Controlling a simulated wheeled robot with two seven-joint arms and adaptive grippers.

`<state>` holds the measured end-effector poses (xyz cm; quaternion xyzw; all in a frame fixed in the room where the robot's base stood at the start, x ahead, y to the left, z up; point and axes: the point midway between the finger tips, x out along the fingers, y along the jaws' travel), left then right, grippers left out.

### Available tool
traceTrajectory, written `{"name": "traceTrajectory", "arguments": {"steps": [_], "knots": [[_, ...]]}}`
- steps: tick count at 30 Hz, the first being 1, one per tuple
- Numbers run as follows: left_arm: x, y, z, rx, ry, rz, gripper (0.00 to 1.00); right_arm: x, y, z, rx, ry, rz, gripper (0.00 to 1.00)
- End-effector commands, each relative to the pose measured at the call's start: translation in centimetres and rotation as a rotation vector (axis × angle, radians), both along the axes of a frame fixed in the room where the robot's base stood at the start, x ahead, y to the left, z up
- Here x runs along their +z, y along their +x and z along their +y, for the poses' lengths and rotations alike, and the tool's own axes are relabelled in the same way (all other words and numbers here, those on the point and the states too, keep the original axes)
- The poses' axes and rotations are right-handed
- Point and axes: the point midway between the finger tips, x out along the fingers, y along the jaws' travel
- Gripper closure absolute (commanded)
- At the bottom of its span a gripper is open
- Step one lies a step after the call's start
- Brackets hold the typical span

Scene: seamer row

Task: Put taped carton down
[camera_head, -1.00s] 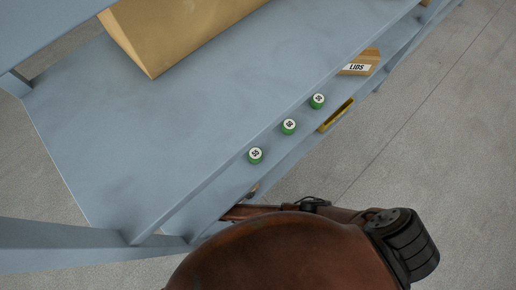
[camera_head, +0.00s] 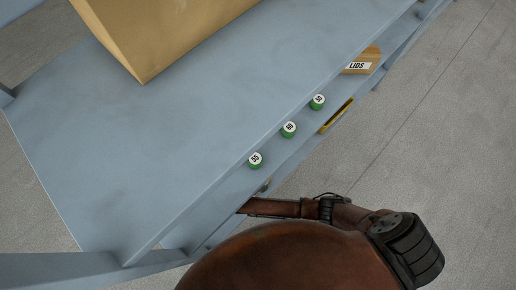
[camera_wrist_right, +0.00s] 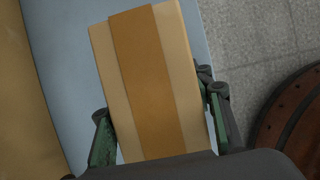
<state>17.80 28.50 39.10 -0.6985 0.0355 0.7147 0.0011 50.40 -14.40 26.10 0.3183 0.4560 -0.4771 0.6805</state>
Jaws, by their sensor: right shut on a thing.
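The taped carton (camera_wrist_right: 182,70) is a pale tan box with a broad darker tape band down its middle, seen in the right wrist view. My right gripper (camera_wrist_right: 158,125) has a green and black finger on each side of the carton and is shut on it. A blue-grey surface (camera_wrist_right: 75,60) shows behind the carton; I cannot tell whether the carton touches it. In the head view my brown right arm reaches to the near edge of the blue-grey bench (camera_head: 130,120); the right gripper and the taped carton are hidden there. My left gripper is in neither view.
A large brown carton (camera_head: 165,35) stands on the bench at the top left. Three green round pieces with white tops (camera_head: 289,129), a box marked LIDS (camera_head: 361,62) and a thin yellow object (camera_head: 338,114) sit along the near edge. Much of the bench top is bare.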

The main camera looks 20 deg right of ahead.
Motion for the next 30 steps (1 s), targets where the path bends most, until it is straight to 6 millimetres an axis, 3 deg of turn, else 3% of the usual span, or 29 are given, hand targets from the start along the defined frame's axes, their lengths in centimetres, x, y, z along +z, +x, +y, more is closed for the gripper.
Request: {"name": "traceTrajectory", "arguments": {"steps": [8,9,15,30], "knots": [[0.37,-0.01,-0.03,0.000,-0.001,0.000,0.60,0.01,0.14,0.05,0.000,0.001,-0.003,1.00],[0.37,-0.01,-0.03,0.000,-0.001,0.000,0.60,-0.09,0.03,0.01,0.000,0.000,-0.001,0.51],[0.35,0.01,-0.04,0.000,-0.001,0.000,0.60,-0.09,0.02,0.00,0.000,0.000,-0.001,0.37],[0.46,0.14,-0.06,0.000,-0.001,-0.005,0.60,0.05,0.03,0.04,-0.001,0.000,-0.001,0.35]]}}
